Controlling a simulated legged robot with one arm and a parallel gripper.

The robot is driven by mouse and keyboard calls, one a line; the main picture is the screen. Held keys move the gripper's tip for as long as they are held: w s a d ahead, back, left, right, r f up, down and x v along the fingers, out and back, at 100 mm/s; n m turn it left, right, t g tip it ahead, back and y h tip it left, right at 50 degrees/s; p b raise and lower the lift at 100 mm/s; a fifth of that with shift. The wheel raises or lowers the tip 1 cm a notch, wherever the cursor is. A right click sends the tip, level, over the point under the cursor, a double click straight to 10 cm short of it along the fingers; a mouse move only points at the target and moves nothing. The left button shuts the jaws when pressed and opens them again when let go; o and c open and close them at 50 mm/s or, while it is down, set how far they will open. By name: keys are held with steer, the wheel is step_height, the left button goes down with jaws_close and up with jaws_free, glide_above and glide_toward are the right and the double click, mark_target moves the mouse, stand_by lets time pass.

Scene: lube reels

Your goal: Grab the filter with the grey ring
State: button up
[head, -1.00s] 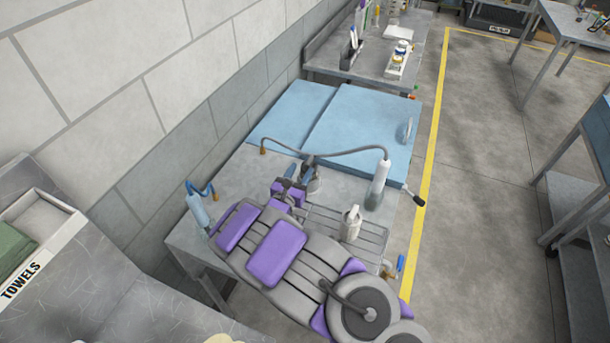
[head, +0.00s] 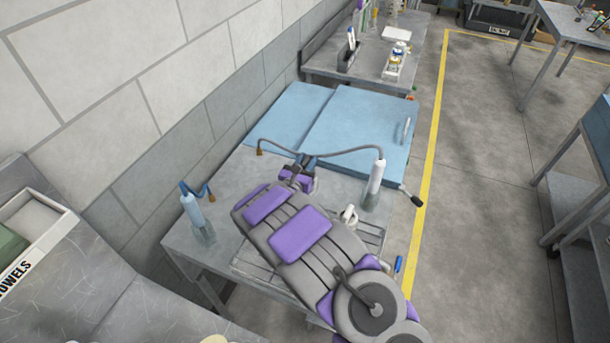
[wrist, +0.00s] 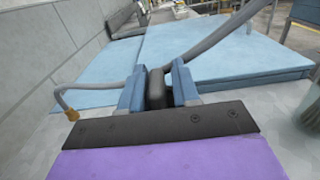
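My gripper (head: 305,164) has blue fingers and is over the middle of the workbench, near the blue mat's front edge. In the wrist view, the fingers (wrist: 158,88) stand on either side of a dark grey upright piece, with very little gap. I cannot tell whether they grip it, or whether it is the filter with the grey ring. A grey hose (wrist: 100,87) passes right behind the fingers.
The blue mat (head: 368,125) lies beyond my gripper. A metal rack (head: 370,236) and a white item (head: 349,214) are partly hidden by my arm. A grey wall (head: 110,90) runs along the left. Clear floor (head: 480,230) lies to the right.

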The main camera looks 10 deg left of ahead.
steer(key=c, duration=0.3)
steer(key=shift+a+f, duration=0.1)
steer(key=shift+a, duration=0.3)
jaws_close()
steer(key=shift+d, duration=0.2)
